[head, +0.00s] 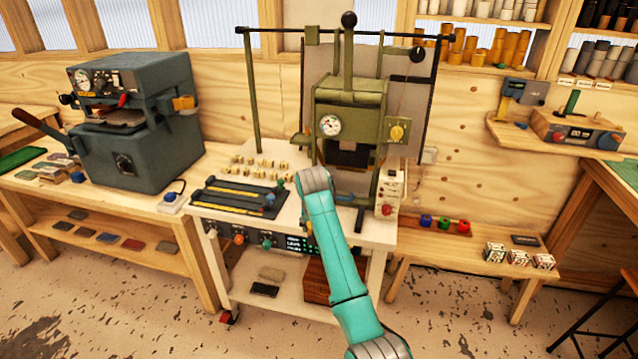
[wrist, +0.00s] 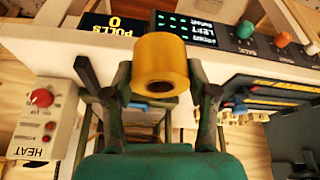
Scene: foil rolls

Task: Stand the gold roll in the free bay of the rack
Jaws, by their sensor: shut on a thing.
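The gold roll (wrist: 160,60) is a short yellow-gold cylinder with a dark hole in its near end. In the wrist view my gripper (wrist: 161,82) has one dark finger on each side of it and is shut on it. In the head view my teal arm reaches up to the middle bench; its end hides the gripper and the roll. A low dark holder with several coloured rolls, one of them green (head: 444,222), sits on the low bench at the right. It may be the rack; I cannot make out a free bay.
An olive press (head: 350,118) stands on the middle bench (head: 375,232), close behind my arm. A control box marked HEAT (wrist: 38,112) is at the left in the wrist view. A dark grey press (head: 135,120) stands at the left. Small boxes (head: 520,257) sit on the low bench.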

